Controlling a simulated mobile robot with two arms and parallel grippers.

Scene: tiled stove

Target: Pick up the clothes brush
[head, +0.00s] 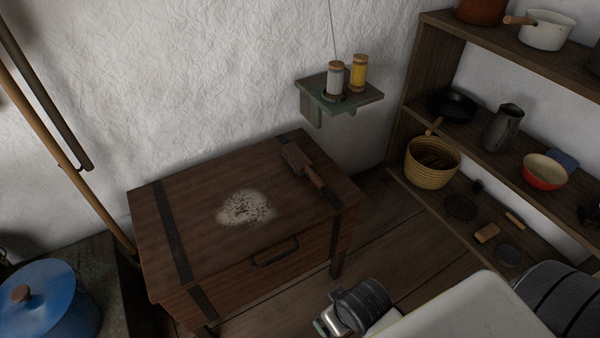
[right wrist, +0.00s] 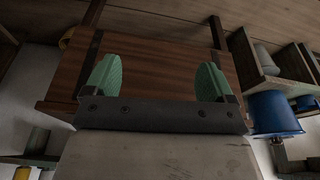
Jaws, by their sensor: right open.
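A brown brush-like thing (head: 303,167) with a flat head and a reddish handle lies on the right part of the wooden chest lid (head: 185,195); I take it as the clothes brush. I do not make it out in the right wrist view. My right gripper (head: 325,322) is at the bottom of the head view, in front of the chest and apart from the brush. In the right wrist view, its two green fingertips (right wrist: 157,78) are spread wide with nothing between them. The chest (right wrist: 150,65) shows beyond them. My left gripper is not in view.
A pale powdery patch (head: 246,208) lies on the lid. A small wall shelf (head: 340,97) with two jars is behind the chest. A shelf unit (head: 480,150) with pots, a basket and bowls stands right. A blue pot (head: 45,305) is at left.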

